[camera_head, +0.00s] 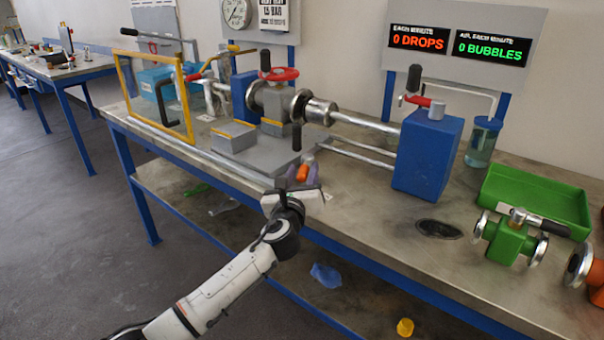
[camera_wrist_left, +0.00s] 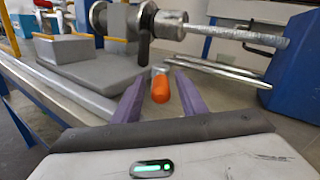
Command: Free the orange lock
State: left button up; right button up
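The orange lock (camera_head: 303,173) is a small rounded orange piece with a grey end, at the front of the grey base plate below the flanged valve. It also shows in the left wrist view (camera_wrist_left: 160,88), centred beyond my fingers. My left gripper (camera_head: 301,178) is open, its two purple fingers apart on either side of the lock; a gap shows on both sides in the left wrist view (camera_wrist_left: 161,97). I cannot tell whether the lock lies between the fingertips or just past them. What holds the lock is not clear. My right gripper is not in view.
The valve with a red handwheel (camera_head: 279,74) and a black lever (camera_head: 296,137) stands just behind. A blue block (camera_head: 427,152) and green tray (camera_head: 535,200) are to the right, with a green flanged valve (camera_head: 510,240). A yellow frame (camera_head: 188,105) stands left. Bench front between is mostly clear.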

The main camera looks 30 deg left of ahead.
pick_arm(q)
jog(key=v, duration=1)
jog(key=shift+s+p, duration=0.15)
jog(key=shift+p, duration=0.3)
jog(key=shift+d, duration=0.15)
